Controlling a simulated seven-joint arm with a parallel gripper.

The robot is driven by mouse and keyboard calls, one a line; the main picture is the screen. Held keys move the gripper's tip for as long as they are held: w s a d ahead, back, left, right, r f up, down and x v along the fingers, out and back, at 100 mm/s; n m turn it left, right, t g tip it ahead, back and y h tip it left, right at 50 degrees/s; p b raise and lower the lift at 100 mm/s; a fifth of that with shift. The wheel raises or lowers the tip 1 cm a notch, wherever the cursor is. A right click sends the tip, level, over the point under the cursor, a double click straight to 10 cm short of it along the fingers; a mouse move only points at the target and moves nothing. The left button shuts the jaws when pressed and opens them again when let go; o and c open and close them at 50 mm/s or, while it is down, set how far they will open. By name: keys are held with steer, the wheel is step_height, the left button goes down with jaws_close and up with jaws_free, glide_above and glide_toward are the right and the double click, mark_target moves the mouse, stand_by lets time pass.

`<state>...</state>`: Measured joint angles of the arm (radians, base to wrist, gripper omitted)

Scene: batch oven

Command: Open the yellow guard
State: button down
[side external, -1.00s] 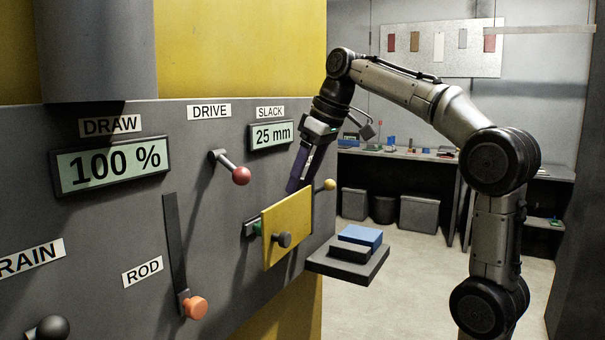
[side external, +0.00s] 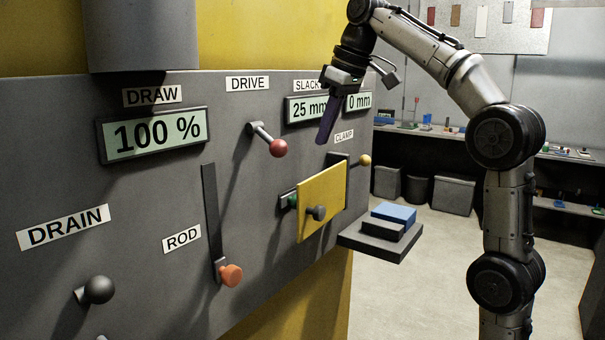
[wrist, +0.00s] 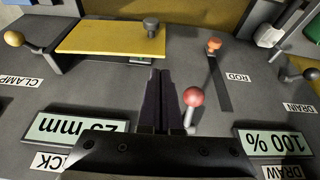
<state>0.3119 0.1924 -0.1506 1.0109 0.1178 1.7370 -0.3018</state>
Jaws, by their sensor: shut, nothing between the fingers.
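The yellow guard (side external: 322,196) is a flat plate on the front of the grey panel, with a dark knob (side external: 316,213) on its face. Something green (side external: 291,201) shows at its left edge; what lies behind the plate is hidden. In the wrist view the guard (wrist: 105,40) is at the upper left, its knob (wrist: 151,25) near its right end. My gripper (side external: 323,139) is shut and empty, above the guard and apart from it. In the wrist view the closed fingertips (wrist: 159,73) point toward the guard's near edge, close to its knob end.
A red-knobbed DRIVE lever (side external: 278,148) stands out left of my gripper, close beside the fingers in the wrist view (wrist: 193,97). A yellow CLAMP knob (side external: 365,160) is right of the guard. The orange ROD knob (side external: 231,275) is lower left. A small shelf (side external: 372,243) holds a blue block (side external: 393,212).

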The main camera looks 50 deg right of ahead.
mark_target(300, 184)
steer(key=w+r+x, duration=0.1)
steer(key=w+x, duration=0.1)
steer(key=x, duration=1)
steer(key=shift+w+a+f, duration=0.25)
steer(key=shift+a+f, duration=0.05)
steer(key=shift+s, duration=0.1)
steer(key=shift+s+n, duration=0.4)
steer(key=shift+s, duration=0.15)
steer(key=s+d+n+g+y, duration=0.1)
steer(key=s+d+n, duration=0.4)
steer(key=s, duration=0.5)
steer(key=s+d+n+g+y, duration=0.1)
steer(key=s+d+n+y, duration=0.15)
steer(key=s+d, duration=0.65)
steer(key=s+d+n+g, duration=0.1)
steer(key=s+d+n, duration=0.2)
steer(key=d+n, duration=0.3)
steer(key=shift+d, duration=1.05)
steer(key=shift+s, duration=0.1)
